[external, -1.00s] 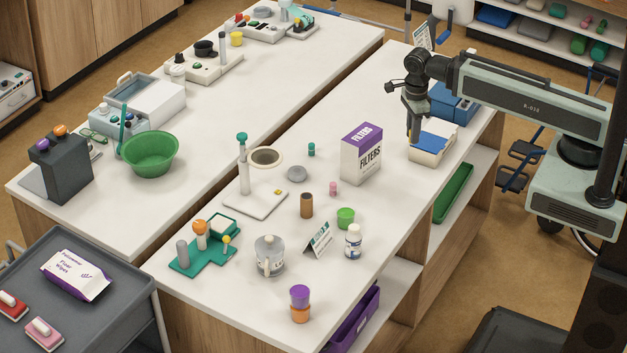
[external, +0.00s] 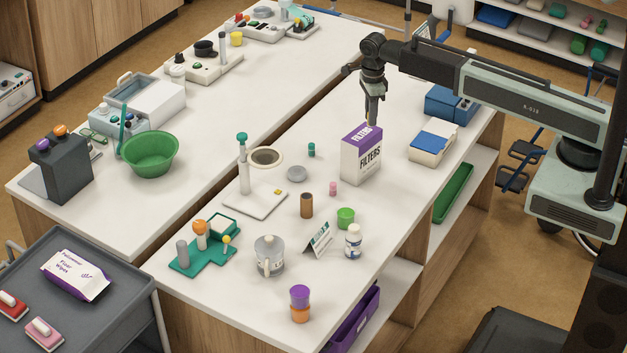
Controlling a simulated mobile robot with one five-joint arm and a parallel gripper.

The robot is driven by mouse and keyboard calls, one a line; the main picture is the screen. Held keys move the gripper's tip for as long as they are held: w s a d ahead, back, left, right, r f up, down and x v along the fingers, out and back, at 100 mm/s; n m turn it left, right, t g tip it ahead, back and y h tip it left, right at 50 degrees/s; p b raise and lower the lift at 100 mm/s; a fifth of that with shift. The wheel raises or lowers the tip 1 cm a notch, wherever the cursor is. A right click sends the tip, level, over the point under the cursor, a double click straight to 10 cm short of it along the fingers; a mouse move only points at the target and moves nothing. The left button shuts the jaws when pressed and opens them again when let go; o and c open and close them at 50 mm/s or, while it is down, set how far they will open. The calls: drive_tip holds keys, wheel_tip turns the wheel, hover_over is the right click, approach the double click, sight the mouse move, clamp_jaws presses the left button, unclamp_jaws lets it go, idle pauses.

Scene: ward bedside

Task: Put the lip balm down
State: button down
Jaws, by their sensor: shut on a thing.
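My gripper (external: 372,116) is above the far half of the near counter, just behind the top of the white and purple filters box (external: 361,158). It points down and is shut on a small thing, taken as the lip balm. The lip balm itself can hardly be made out here; the fingers and the box hide it. The fingertips are close to the box's top edge in the picture; whether they touch it I cannot tell.
Near the box are a teal cap (external: 311,149), a grey disc (external: 297,174) and a pink cylinder (external: 333,188). A white tub with a blue lid (external: 433,142) and a blue box (external: 452,105) stand to the right.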

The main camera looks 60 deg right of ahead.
drive_tip(key=shift+w, duration=0.55)
drive_tip(key=f+b, duration=0.4)
drive_tip(key=shift+s, duration=0.2)
drive_tip(key=shift+r, duration=0.2)
drive_tip(key=c, duration=1.7)
unclamp_jaws()
drive_tip(key=shift+f, duration=0.2)
drive_tip(key=o, duration=0.4)
drive_tip(key=shift+r, duration=0.1)
